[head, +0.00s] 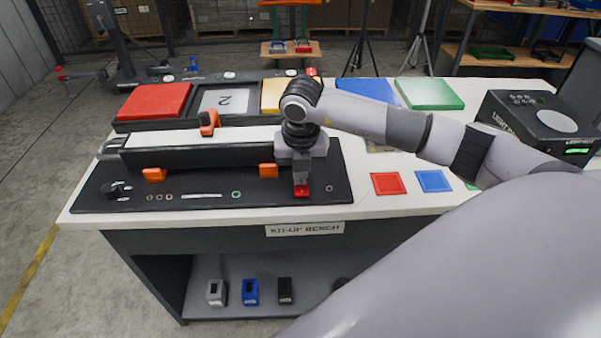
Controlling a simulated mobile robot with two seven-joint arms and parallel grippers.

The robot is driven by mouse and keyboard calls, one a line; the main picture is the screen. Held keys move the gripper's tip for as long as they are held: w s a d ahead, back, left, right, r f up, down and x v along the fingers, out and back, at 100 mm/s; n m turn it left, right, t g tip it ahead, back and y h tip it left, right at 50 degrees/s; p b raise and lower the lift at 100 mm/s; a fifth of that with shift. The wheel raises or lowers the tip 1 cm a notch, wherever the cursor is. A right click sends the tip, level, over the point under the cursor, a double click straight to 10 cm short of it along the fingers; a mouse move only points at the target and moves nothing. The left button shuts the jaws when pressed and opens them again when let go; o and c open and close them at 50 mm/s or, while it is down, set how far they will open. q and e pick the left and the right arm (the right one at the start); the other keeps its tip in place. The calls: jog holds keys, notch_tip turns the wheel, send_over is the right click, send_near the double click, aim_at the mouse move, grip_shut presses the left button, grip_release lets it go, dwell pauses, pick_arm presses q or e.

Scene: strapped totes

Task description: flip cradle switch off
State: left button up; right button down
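The black cradle plate (225,205) lies on the white bench and carries a long black body with a white top (200,155), set between orange clips (154,174). A red switch (302,191) sits at the right part of the plate's front. My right gripper (302,182) points down at the red switch, its tips right over it and seeming to touch it. The fingers show as one narrow block, so I cannot see a gap between them. The switch is partly hidden by the fingertips, and its position cannot be read. My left gripper is not in view.
Behind the cradle stand a red block (155,102), a panel marked 2 (228,101), and yellow, blue and green (429,93) blocks. Red (389,183) and blue (432,181) squares lie right of the cradle. A black device (540,120) stands at the right. My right arm hides the front right.

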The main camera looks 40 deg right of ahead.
jog(key=shift+s+f, duration=0.2)
jog(key=shift+f, duration=0.1)
jog(key=shift+s+a+r+p, duration=0.1)
jog(key=shift+s+a+p, duration=0.3)
jog(key=shift+s, duration=0.2)
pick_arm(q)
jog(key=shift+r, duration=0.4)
pick_arm(e)
jog(key=shift+w+r, duration=0.1)
jog(key=shift+r, duration=0.1)
